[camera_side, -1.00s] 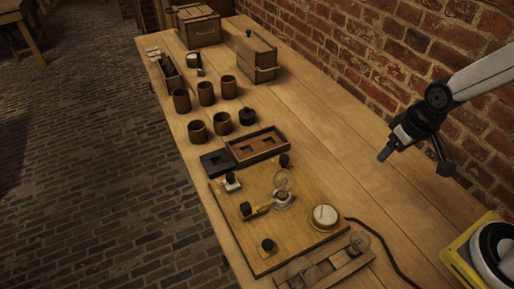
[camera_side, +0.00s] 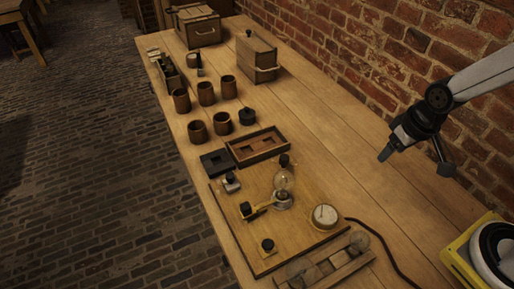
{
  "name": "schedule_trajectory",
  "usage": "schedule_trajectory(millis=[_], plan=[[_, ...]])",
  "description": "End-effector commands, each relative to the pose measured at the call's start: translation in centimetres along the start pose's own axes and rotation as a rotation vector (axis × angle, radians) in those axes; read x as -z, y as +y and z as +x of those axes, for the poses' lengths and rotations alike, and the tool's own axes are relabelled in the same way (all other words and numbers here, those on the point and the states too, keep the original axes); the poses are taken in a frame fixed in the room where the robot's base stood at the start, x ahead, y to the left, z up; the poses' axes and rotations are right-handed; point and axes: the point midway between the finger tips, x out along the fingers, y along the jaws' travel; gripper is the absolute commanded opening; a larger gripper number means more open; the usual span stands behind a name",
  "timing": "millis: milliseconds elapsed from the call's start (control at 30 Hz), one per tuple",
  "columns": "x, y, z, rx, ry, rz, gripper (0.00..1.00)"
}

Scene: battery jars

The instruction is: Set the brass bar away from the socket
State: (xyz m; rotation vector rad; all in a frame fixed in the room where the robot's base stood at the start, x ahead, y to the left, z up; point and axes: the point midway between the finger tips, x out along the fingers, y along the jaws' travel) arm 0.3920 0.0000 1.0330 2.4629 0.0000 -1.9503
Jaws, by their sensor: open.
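The brass bar (camera_side: 261,208) is a short yellow strip on the wooden board (camera_side: 225,222). Its left end is by a black knob (camera_side: 245,209). Its right end reaches the pale round socket (camera_side: 283,201); I cannot tell whether they touch. A clear glass bulb (camera_side: 284,180) stands upright over the socket and looks warm-tinted. My gripper (camera_side: 415,162) is open and empty, well to the right of the bar and above the table, near the brick wall.
A round dial (camera_side: 324,216) sits right of the socket. A wooden rack with bulbs (camera_side: 325,266) is at the front. A brown tray (camera_side: 257,146), a black tray (camera_side: 216,162) and several brown jars (camera_side: 206,93) stand behind. The table's right half is mostly clear.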

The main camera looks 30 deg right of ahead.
Motion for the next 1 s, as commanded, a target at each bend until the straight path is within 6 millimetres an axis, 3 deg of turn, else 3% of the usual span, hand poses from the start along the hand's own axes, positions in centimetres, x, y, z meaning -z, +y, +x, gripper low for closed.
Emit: schedule_trajectory(millis=[367,1000], plan=[[0.2,0.0,-0.4,0.0,0.003,0.0,0.71],[1.5,-0.2,-5.0,0.002,-0.001,-0.001,0.71]])
